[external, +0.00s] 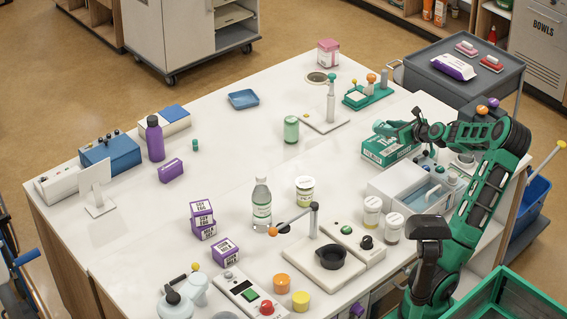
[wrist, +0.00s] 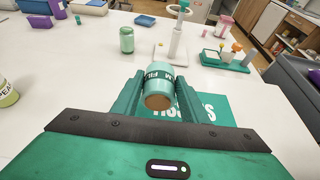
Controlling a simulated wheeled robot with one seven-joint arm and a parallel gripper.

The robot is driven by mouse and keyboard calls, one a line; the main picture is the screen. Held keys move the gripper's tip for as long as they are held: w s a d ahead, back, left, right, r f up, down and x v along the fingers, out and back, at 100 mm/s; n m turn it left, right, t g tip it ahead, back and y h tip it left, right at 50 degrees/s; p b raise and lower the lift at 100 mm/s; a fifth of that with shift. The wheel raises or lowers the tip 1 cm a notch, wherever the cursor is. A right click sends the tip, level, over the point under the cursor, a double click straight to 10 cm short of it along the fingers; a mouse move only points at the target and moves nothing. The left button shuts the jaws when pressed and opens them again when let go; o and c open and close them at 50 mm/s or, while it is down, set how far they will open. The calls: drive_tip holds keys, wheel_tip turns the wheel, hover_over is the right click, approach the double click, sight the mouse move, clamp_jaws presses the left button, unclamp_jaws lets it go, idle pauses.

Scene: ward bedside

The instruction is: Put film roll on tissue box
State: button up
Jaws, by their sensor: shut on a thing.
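The film roll (wrist: 158,86), a small teal cylinder with a dark label band, sits between the two fingers of my gripper (wrist: 160,80) in the wrist view. My gripper is shut on it. The tissue box (wrist: 212,107), green with white "TISSUES" lettering, lies under and beyond the fingers and is partly hidden by them. In the external view my gripper (external: 382,127) is just over the back left part of the tissue box (external: 379,153). I cannot tell whether the roll touches the box top.
A green jar (external: 291,130) and a stand with an upright post (external: 330,105) are left of the tissue box. A green rack (external: 367,97) stands behind. The table middle is mostly clear.

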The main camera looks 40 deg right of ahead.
drive_tip(key=shift+f, duration=1.6)
drive_tip(key=shift+f, duration=0.1)
drive_tip(key=o, duration=1.1)
drive_tip(key=v, duration=1.2)
drive_tip(key=shift+s, duration=0.1)
